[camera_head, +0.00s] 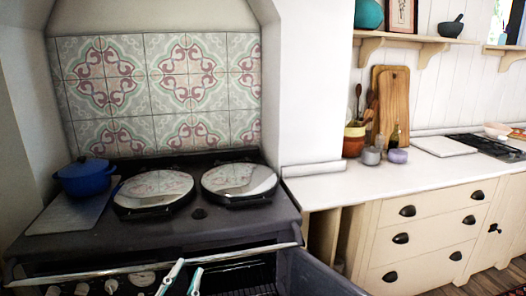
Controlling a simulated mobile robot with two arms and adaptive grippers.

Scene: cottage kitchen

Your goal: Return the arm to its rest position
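My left gripper (189,267) shows at the bottom of the head view, in front of the dark stove (85,247). Its two pale fingers with teal edges stand apart with a gap between them, and I see nothing held there. The rest of the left arm is below the picture. My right gripper is not in view.
An oven door (318,276) stands swung open on the right, showing a dark inside with a rack (250,276). A rail (130,270) runs along the stove front. A blue pot (85,178) and two round lids (240,180) are on top. The white counter (400,175) lies right.

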